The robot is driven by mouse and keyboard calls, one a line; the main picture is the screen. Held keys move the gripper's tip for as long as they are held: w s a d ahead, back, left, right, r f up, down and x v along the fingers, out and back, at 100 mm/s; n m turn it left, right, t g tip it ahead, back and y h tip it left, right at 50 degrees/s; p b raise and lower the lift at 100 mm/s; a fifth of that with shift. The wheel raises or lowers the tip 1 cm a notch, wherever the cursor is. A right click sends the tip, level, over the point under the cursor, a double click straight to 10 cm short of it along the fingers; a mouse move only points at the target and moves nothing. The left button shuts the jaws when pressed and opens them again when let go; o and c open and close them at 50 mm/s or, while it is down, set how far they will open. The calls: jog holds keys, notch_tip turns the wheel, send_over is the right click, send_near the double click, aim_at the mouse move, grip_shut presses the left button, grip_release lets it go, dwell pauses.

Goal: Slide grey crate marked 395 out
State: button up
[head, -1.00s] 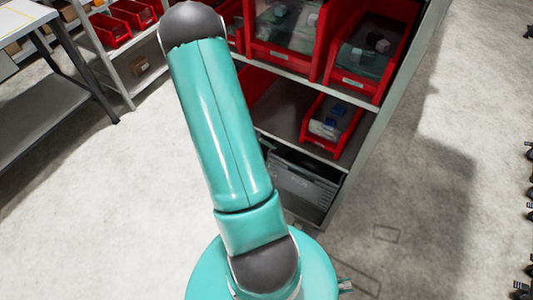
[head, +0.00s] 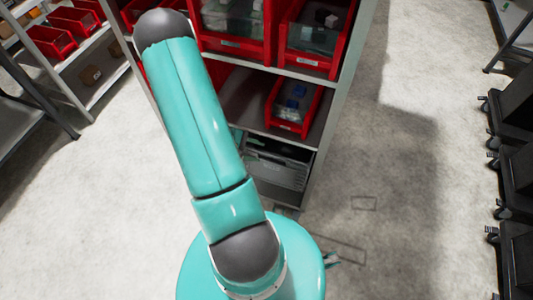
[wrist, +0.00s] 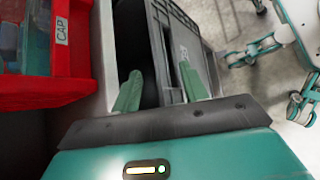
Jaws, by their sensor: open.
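The grey crate (head: 280,172) sits on the lowest shelf, below the red bins, partly hidden behind my arm in the head view. In the wrist view the grey crate (wrist: 205,62) lies just beyond my fingers, with a small pale marking too blurred to read. My gripper (wrist: 162,88) is open, with its two green fingers apart and nothing held between them. The left finger is beside the pale shelf side and the right finger overlaps the crate's near end. I cannot tell whether it touches. The gripper is not clearly visible in the head view.
Red bins (head: 293,104) fill the shelves above the crate, and one red bin (wrist: 70,60) is close left of my gripper. Black wheeled carts (head: 518,190) stand at the right. Open floor (head: 400,200) lies between them and the shelf unit.

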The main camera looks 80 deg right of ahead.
aim_at(267, 154)
jog(key=x, duration=0.5)
jog(key=shift+s+d+f, duration=0.1)
jog(key=shift+s+f, duration=0.15)
jog(key=shift+c, duration=0.4)
grip_shut()
dwell(0.9)
